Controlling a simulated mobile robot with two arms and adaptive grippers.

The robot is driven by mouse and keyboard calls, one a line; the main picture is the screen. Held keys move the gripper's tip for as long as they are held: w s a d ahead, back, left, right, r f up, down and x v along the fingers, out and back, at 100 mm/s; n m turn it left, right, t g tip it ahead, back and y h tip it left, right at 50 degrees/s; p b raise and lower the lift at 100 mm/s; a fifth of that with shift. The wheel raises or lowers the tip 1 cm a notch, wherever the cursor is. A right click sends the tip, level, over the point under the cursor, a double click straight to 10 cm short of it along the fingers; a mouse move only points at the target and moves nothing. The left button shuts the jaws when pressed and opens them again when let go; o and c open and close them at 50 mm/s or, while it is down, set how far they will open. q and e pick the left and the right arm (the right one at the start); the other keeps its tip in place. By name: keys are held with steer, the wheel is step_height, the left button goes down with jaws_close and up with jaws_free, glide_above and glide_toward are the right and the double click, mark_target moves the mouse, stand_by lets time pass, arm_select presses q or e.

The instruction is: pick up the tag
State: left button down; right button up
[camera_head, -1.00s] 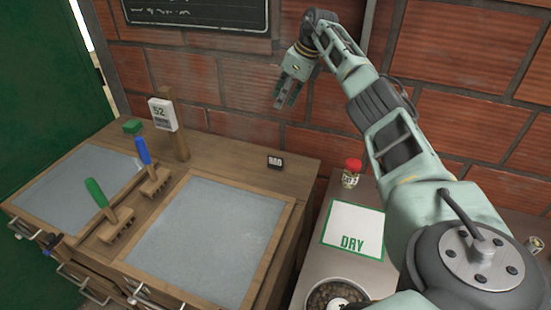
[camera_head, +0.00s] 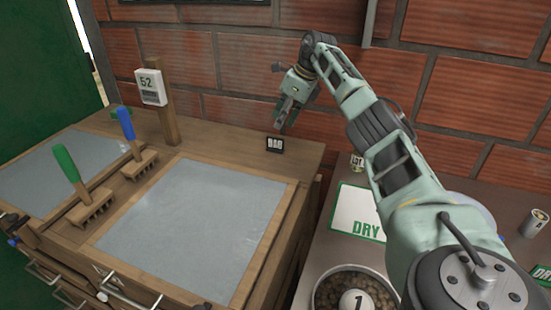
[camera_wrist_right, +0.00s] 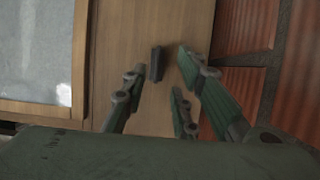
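The tag, a small black plate with white lettering (camera_head: 275,145), stands on the back right of the wooden bench top. In the right wrist view the tag (camera_wrist_right: 156,62) shows as a narrow dark piece between my fingers, apart from them. My right gripper (camera_head: 285,115) is just above and behind the tag in the head view, pointing down. In the wrist view my right gripper (camera_wrist_right: 160,80) has its fingers spread, with nothing held. My left gripper is not in view.
A brick wall (camera_head: 240,65) rises close behind the bench. Left stand a post with a "52" card (camera_head: 151,87), a blue-handled rake (camera_head: 127,124) and a green-handled rake (camera_head: 67,163). Right are a "DRY" sign (camera_head: 357,205), a jar (camera_head: 357,162) and a bowl (camera_head: 322,274).

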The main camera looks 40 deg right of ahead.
mark_target(275, 138)
steer(key=x, duration=0.5)
steer(key=s+x, duration=0.1)
steer(key=x, duration=0.2)
steer(key=shift+w+d+f+p, duration=0.1)
steer(key=shift+f+p, duration=0.2)
jaws_close()
steer(key=shift+r, duration=0.1)
